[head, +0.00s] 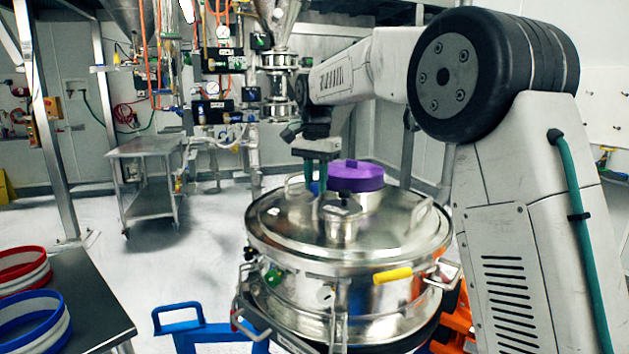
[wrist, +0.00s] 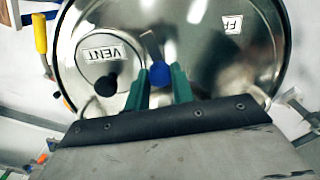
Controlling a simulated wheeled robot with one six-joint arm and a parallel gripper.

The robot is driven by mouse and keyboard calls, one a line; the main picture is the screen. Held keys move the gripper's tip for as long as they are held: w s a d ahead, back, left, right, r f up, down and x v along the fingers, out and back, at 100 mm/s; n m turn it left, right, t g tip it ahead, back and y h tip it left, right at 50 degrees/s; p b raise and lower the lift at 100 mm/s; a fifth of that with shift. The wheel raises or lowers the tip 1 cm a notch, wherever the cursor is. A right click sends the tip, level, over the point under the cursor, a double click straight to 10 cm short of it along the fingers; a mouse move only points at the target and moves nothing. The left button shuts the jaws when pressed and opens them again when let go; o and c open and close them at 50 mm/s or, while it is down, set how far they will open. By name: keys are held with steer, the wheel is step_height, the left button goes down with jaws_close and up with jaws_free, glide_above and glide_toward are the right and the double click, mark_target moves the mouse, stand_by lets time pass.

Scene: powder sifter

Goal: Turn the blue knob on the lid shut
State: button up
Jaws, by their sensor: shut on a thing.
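The blue knob (wrist: 160,75) sits on the steel lid (wrist: 215,80), between the fingertips of my gripper (wrist: 159,82) in the wrist view. The two green fingers touch its sides and are shut on it. In the head view my gripper (head: 316,182) reaches down from above onto the far left part of the lid (head: 390,235). The knob is mostly hidden there behind the fingers. A label reading VENT (wrist: 103,54) and a black knob (wrist: 106,86) lie left of the blue knob in the wrist view.
A purple cap (head: 356,177) and a small steel canister (head: 340,222) rise from the lid close to my gripper. Lid handles (head: 421,213) stand at its edge. A yellow handle (head: 393,276) is on the sifter's side. A steel table (head: 146,147) stands behind left.

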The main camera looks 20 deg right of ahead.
steer(key=n, duration=1.1)
steer(key=shift+n, duration=1.8)
steer(key=o, duration=1)
